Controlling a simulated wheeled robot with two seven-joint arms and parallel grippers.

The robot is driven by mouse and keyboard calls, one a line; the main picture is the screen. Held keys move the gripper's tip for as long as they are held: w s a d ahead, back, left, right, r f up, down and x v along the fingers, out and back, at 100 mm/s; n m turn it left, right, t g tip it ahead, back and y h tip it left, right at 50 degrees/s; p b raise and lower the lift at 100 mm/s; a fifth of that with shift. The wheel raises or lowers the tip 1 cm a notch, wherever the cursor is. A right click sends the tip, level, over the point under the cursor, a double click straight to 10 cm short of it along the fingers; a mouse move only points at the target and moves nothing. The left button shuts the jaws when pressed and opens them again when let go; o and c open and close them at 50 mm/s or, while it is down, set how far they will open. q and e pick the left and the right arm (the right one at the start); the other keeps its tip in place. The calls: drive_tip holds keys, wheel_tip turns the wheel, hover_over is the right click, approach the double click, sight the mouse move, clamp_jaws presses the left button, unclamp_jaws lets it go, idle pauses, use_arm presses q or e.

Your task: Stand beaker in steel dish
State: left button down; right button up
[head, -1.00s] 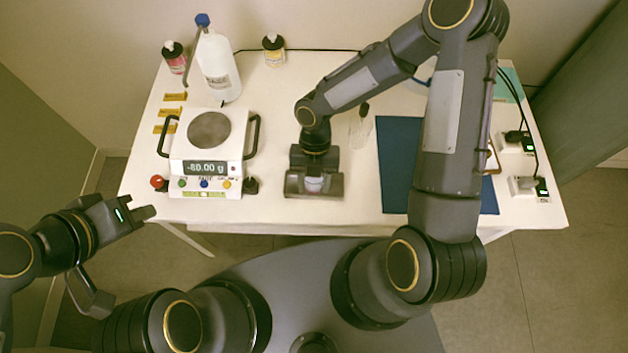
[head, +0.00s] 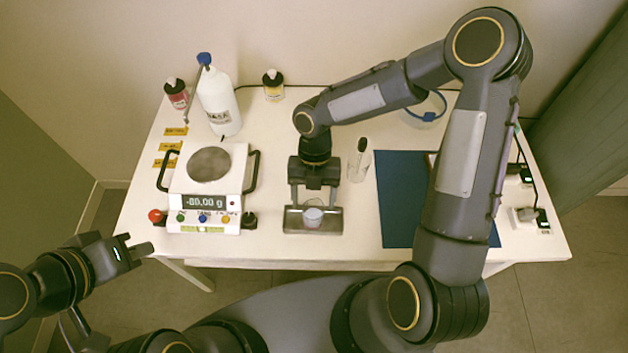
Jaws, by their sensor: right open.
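The beaker (head: 313,214), a small pale cup, stands upright in the grey rectangular steel dish (head: 294,222) near the table's front edge. My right gripper (head: 313,204) is open, its two fingers wide apart on the left and right, at the dish's back part. The fingers look clear of the beaker. My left gripper (head: 134,244) is off the table's front left corner, away from the beaker and dish. Whether its jaws are open cannot be told.
A balance (head: 205,185) stands left of the dish. A clear glass with a dark-topped dropper (head: 359,160) stands right of my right gripper. A blue mat (head: 398,190) lies farther right. A white wash bottle (head: 218,100) and small bottles stand at the back.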

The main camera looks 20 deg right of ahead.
drive_tip(key=d+r+m+t, duration=0.2)
drive_tip(key=d+r+m, duration=0.4)
drive_tip(key=r+m, duration=0.45)
drive_tip(key=s+d+r+m+t+y, duration=0.1)
drive_tip(key=s+r+m+t, duration=0.3)
drive_tip(key=m, duration=0.8)
drive_tip(key=s+d+r+m+t+y, duration=0.1)
drive_tip(key=s+d+r+m+t, duration=0.2)
drive_tip(key=s+m, duration=0.5)
drive_tip(key=r+m, duration=0.1)
drive_tip(key=m, duration=0.2)
drive_tip(key=shift+d+r+m+t, duration=0.2)
drive_tip(key=shift+r+m+t, duration=0.15)
drive_tip(key=shift+t, duration=0.05)
